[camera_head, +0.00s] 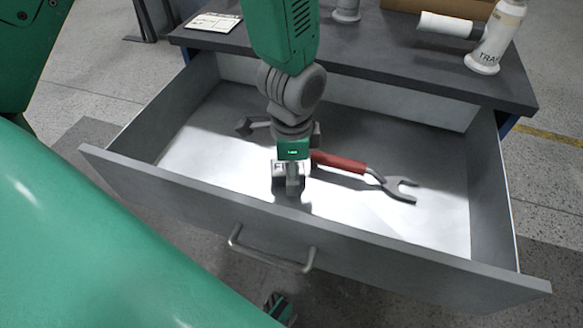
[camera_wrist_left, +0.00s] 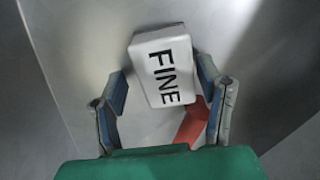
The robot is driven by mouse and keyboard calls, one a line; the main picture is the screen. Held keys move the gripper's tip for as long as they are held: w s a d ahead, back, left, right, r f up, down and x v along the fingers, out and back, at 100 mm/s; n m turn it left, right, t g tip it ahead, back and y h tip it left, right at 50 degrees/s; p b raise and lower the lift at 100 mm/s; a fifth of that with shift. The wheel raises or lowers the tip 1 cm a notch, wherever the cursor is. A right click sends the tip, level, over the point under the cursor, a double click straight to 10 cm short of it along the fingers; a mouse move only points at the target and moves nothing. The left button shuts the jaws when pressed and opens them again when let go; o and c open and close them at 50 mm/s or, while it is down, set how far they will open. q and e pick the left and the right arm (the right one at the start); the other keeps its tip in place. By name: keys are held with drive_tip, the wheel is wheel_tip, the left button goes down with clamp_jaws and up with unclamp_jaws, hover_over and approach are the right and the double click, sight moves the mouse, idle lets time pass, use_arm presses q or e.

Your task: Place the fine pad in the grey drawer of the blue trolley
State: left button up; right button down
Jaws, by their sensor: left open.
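The fine pad (camera_wrist_left: 153,61), a white block lettered FINE, lies inside the open grey drawer (camera_head: 190,192) of the trolley. In the head view only part of the pad (camera_head: 280,168) shows behind my left gripper (camera_head: 291,184). That gripper points down into the drawer, right at the pad. In the left wrist view its fingers (camera_wrist_left: 164,82) are spread to either side of the pad, with gaps showing, and hold nothing. The trolley has a dark top (camera_head: 398,62) and a little blue on its side (camera_head: 508,124). My right gripper does not show.
A wrench with a red handle (camera_head: 340,162) lies in the drawer close to my left gripper; the handle also shows in the left wrist view (camera_wrist_left: 192,124).

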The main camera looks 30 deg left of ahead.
use_arm(q)
drive_tip(key=shift+d+r, duration=0.1)
drive_tip(key=shift+r, duration=0.3)
wheel_tip(320, 180, up, 11)
drive_tip(key=p, duration=0.4)
drive_tip(key=shift+r, duration=0.15)
drive_tip(key=shift+a, duration=0.4)
